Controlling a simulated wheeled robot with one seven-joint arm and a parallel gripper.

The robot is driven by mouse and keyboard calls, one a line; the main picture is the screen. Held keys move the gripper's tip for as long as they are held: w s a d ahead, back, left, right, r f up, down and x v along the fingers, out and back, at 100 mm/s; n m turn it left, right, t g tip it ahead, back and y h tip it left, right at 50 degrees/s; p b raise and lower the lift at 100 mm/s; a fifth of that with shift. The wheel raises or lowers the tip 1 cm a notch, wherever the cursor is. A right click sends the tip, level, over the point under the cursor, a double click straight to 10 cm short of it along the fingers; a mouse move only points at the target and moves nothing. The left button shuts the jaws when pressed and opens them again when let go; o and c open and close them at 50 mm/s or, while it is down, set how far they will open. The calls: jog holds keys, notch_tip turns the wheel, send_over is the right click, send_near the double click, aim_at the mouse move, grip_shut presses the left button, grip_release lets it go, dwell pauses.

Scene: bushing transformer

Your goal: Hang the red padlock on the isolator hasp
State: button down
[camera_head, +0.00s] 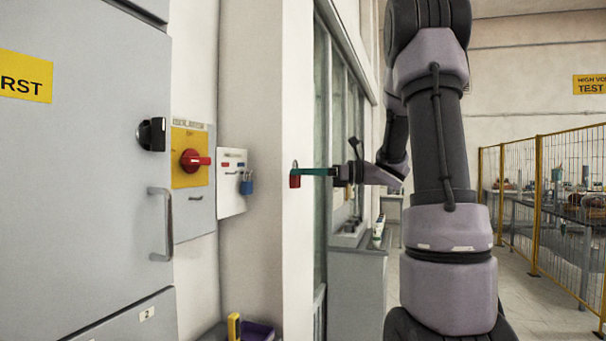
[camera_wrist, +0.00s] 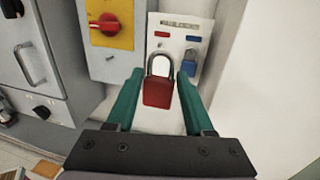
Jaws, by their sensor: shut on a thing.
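The red padlock (camera_head: 295,180) is held upright at the tips of my gripper (camera_head: 308,172), with its shackle on top. In the wrist view the padlock (camera_wrist: 157,92) sits between the two green fingers of my gripper (camera_wrist: 158,90). The isolator (camera_head: 192,160) is a red rotary handle on a yellow plate on the grey cabinet, left of the padlock in the head view. It also shows at the top of the wrist view (camera_wrist: 108,24). The padlock is in open air, apart from the isolator. I cannot make out the hasp clearly.
A white lockout board (camera_head: 231,190) with a blue padlock (camera_head: 246,183) hangs beside the isolator. A grey cabinet door with a handle (camera_head: 160,225) stands at the left. A wall corner (camera_head: 262,120) stands close by. A purple bin (camera_head: 258,331) and yellow tool (camera_head: 234,326) are below.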

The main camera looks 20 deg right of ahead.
jog(key=shift+d, duration=0.1)
jog(key=s+v, duration=0.1)
jog(key=v, duration=0.5)
jog(key=shift+s, duration=0.3)
dwell(0.6)
jog(key=shift+d, duration=0.1)
dwell(0.8)
